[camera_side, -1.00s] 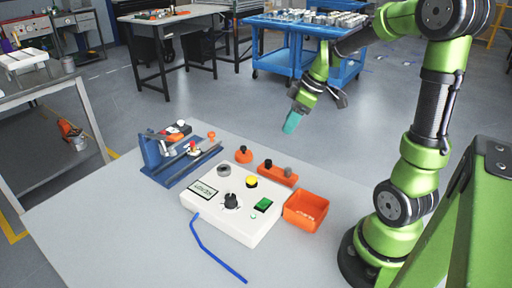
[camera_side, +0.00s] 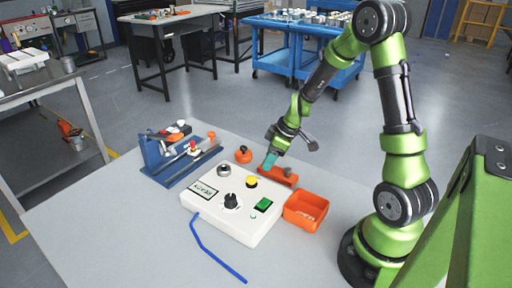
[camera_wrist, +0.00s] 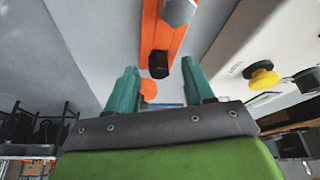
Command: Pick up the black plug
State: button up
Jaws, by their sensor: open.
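The black plug (camera_wrist: 158,64) shows in the wrist view, standing at the near end of an orange block (camera_wrist: 154,30). A grey cylinder (camera_wrist: 180,10) stands at the block's far end. My gripper (camera_wrist: 160,88) has two teal fingers spread apart, with nothing held between them. The black plug lies just ahead of the gap between the fingers. In the side view my gripper (camera_side: 269,162) hangs tilted at the left end of the orange block (camera_side: 286,177) and hides the black plug there. I cannot tell whether it touches the plug.
A white box (camera_side: 232,208) with a yellow button, green switch and black knob stands just in front. An orange bin (camera_side: 305,211) is to the right, an orange round holder (camera_side: 243,155) to the left. A blue rack (camera_side: 160,165) stands farther left. A blue rod lies in front.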

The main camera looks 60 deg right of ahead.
jog(key=shift+w+f, duration=0.1)
jog(key=shift+f, duration=0.1)
grip_shut()
jog(key=shift+r, duration=0.1)
